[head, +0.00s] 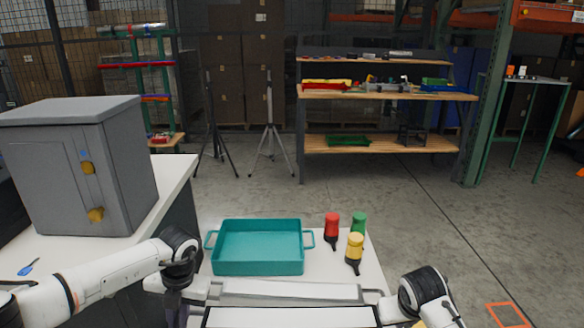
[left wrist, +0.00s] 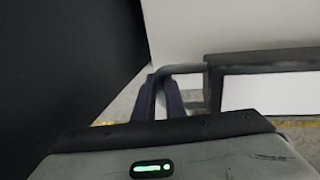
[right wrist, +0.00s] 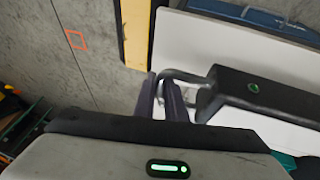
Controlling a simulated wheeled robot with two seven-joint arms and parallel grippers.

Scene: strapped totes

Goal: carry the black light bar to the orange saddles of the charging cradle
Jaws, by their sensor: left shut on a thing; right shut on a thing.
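The light bar (head: 292,317) lies across the bottom of the head view, black-framed with a white face and cut off by the picture edge. My left gripper (left wrist: 160,100) is shut on the bar's left end handle. My right gripper (right wrist: 163,100) is shut on the handle at the other end, beside a black end cap with a green light. The bar also shows in the left wrist view (left wrist: 262,62). Two small orange pieces (head: 516,71), possibly the cradle's saddles, sit on a tall green-legged table at the far right; they are too small to tell.
Before me a white table (head: 345,268) carries a teal tray (head: 260,268) and red, green and yellow-topped items (head: 355,247). A grey cabinet (head: 75,170) stands on a left counter. Shelving (head: 375,145) and tripods stand behind. Floor at right is open, with an orange outline (head: 508,314).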

